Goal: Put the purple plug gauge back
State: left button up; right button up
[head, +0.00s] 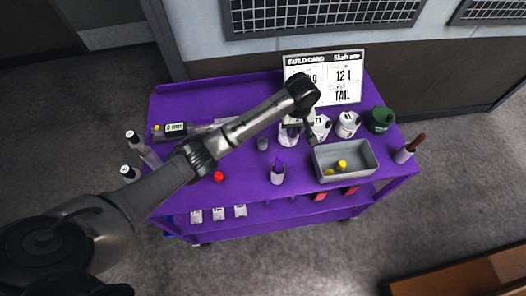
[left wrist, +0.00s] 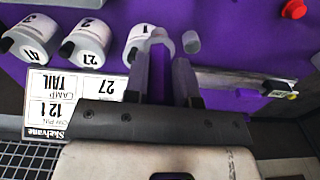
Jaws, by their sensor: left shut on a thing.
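My left gripper (head: 303,121) reaches over the back middle of the cart, in front of the card. In the left wrist view its two fingers (left wrist: 173,66) point down, close together, beside a white casting marked 1 (left wrist: 144,38). My right gripper is not in view.
More white castings (head: 348,122) and a green one (head: 380,119) stand along the back right. A grey tray (head: 345,174) holds yellow pieces. A brown-handled tool (head: 414,144) stands at the right edge, a red button (head: 218,177) at left. A build card (head: 340,80) stands behind.

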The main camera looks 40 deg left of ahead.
pick_arm(q)
jog(key=shift+w+a+f, duration=0.1)
jog(key=shift+w+f, duration=0.2)
jog(key=shift+f, duration=0.2)
jog(key=s+a+f, duration=0.2)
jog(key=a+f, duration=0.9)
jog(key=shift+s+a+n, duration=0.15)
jog(key=shift+a+n, duration=0.05)
jog(key=shift+n, duration=0.1)
jog(key=shift+f, duration=0.25)
jog(key=o, duration=0.4)
jog(key=shift+f, duration=0.1)
jog(key=o, duration=0.5)
jog(key=shift+c, duration=0.2)
notch_tip(320, 180, up, 13)
jog(key=shift+f, duration=0.2)
